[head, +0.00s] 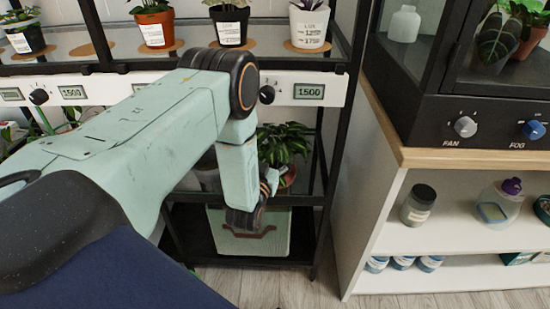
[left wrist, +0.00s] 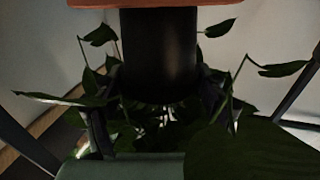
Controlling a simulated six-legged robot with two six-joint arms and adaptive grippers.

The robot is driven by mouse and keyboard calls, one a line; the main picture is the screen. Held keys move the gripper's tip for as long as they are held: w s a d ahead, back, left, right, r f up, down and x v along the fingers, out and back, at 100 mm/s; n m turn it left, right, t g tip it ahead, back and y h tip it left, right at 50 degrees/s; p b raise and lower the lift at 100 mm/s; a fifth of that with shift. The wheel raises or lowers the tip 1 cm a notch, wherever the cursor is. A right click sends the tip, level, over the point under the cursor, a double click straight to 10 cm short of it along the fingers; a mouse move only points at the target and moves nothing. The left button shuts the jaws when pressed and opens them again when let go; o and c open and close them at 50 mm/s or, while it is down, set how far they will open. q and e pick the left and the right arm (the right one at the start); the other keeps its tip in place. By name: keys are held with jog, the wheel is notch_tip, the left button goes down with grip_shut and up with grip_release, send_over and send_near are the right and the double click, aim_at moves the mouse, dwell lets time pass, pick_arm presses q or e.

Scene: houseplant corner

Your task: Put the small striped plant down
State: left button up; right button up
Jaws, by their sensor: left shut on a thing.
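A small leafy plant (head: 284,140) in a terracotta pot (head: 289,177) shows just beyond my left wrist, in the lower part of the black rack. Its leaves look dark green; I cannot make out stripes. My left gripper (head: 268,183) is beside the pot, largely hidden behind my wrist, and is shut on the plant. The pot's base is hidden, so I cannot tell whether it touches anything below. The left wrist view is dark: leaves (left wrist: 285,69) surround a black cylinder (left wrist: 158,55), with a terracotta-coloured edge (left wrist: 135,3) above. My right gripper is not in view.
A pale green crate (head: 285,238) stands on the rack's black bottom shelf (head: 205,240). Potted plants (head: 310,25) line the upper shelf. A rack post is close to the right of the plant. A white shelf unit (head: 385,230) with jars stands at right.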

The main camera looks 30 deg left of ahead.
pick_arm(q)
jog(key=shift+w, duration=0.1)
jog(key=shift+f, duration=0.15)
jog(key=o, duration=1.3)
jog(key=shift+f, duration=0.1)
